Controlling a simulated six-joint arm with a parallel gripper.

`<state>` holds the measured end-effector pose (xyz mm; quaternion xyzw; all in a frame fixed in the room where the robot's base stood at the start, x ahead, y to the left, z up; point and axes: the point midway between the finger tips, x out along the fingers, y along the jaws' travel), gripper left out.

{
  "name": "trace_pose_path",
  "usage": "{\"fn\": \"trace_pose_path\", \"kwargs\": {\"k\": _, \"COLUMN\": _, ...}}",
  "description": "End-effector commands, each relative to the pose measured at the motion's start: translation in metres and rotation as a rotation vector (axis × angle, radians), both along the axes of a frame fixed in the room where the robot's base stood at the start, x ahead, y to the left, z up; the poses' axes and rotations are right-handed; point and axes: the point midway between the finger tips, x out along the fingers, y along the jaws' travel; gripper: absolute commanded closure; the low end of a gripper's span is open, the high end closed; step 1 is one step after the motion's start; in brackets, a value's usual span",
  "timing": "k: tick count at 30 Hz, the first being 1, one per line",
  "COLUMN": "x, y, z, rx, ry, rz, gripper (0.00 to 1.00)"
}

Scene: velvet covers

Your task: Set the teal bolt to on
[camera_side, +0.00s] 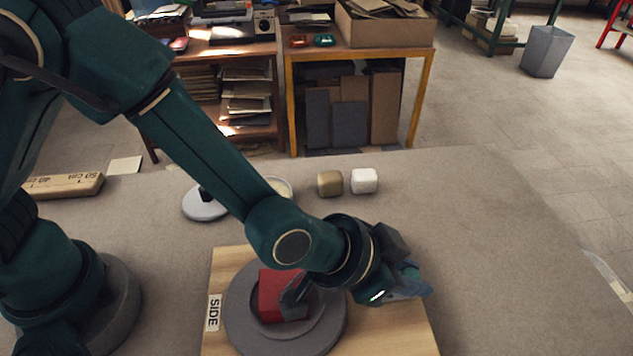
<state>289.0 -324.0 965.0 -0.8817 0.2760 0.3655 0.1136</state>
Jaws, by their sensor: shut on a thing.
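A red block (271,294) stands in the round recess of a grey disc (241,318) on a wooden board. My gripper (293,297) reaches in from the right, its dark finger lying against the red block's front right side. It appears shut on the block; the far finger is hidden. I cannot make out a teal bolt; the block, the gripper and my wrist cover part of the disc.
The wooden board (408,338) carries a SIDE label (213,312) at its left. Behind it stand a tan cube (329,183), a white cube (364,181) and a pale round dish (204,207). The table's right side is clear.

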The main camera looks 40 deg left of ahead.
Motion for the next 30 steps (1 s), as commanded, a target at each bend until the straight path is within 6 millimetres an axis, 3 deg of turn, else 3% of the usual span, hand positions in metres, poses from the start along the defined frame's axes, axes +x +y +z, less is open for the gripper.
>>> {"fn": "trace_pose_path", "kwargs": {"k": 10, "x": -0.019, "y": 0.019, "z": 0.0, "rx": 0.002, "ry": 0.0, "rz": -0.001, "gripper": 1.0}}
{"fn": "trace_pose_path", "kwargs": {"k": 20, "x": -0.021, "y": 0.021, "z": 0.0, "rx": 0.002, "ry": 0.0, "rz": -0.001, "gripper": 1.0}}
{"fn": "trace_pose_path", "kwargs": {"k": 21, "x": -0.02, "y": 0.021, "z": 0.0, "rx": 0.002, "ry": 0.0, "rz": 0.0, "gripper": 0.59}}
{"fn": "trace_pose_path", "kwargs": {"k": 23, "x": -0.02, "y": 0.021, "z": 0.0, "rx": 0.002, "ry": 0.0, "rz": 0.0, "gripper": 0.41}}
{"fn": "trace_pose_path", "kwargs": {"k": 30, "x": -0.02, "y": 0.021, "z": 0.0, "rx": 0.001, "ry": -0.001, "rz": 0.0, "gripper": 0.41}}
